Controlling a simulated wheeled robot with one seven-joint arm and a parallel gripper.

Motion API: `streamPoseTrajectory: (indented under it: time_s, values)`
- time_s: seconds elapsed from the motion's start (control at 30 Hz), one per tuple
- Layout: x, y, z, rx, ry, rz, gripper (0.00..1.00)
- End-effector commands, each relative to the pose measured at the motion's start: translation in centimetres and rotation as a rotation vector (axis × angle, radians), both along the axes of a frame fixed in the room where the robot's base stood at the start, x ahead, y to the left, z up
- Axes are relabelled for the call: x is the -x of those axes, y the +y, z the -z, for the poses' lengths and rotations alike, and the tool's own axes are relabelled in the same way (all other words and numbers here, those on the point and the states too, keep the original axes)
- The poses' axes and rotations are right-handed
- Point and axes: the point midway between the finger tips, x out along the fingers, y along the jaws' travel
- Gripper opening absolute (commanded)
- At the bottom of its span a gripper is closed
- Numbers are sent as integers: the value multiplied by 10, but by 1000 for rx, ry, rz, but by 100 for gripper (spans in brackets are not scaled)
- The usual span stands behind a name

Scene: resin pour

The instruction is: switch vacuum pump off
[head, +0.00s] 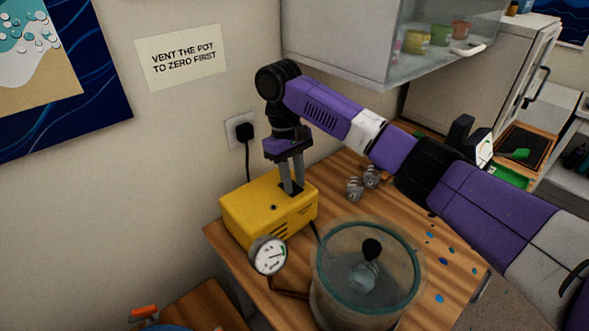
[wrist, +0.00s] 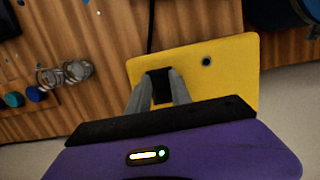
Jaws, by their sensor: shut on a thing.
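The vacuum pump (head: 262,221) is a yellow box at the left of the wooden table, below the wall socket. It also fills the middle right of the wrist view (wrist: 228,66). My gripper (head: 292,190) points down onto the pump's top. In the wrist view my gripper (wrist: 161,76) has its fingertips closed on a small black switch (wrist: 160,87) on the pump's top face. The fingers partly hide the switch, so its on or off position cannot be told. A small dark round spot (wrist: 207,61) sits on the pump's top beside it.
A dial gauge (head: 269,256) stands in front of the pump, beside a clear round pot (head: 329,283) with a teal rim. Small glass jars (head: 354,188) stand behind. A glass-fronted cabinet (head: 440,42) hangs above. A wall sign (head: 182,57) reads "VENT THE POT TO ZERO FIRST".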

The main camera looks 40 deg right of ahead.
Motion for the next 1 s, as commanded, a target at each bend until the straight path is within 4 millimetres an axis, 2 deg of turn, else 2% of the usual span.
streamPoseTrajectory:
  time_s: [0.03,0.63,0.67,0.77,1.0]
  values:
    - [-3,0,-8,1,10,4,0]
    - [-3,-1,-1,2,69,2,0]
    - [-3,-1,-1,2,69,2,27]
    - [-2,0,-1,2,70,1,47]
    - [-2,0,-1,1,72,1,47]
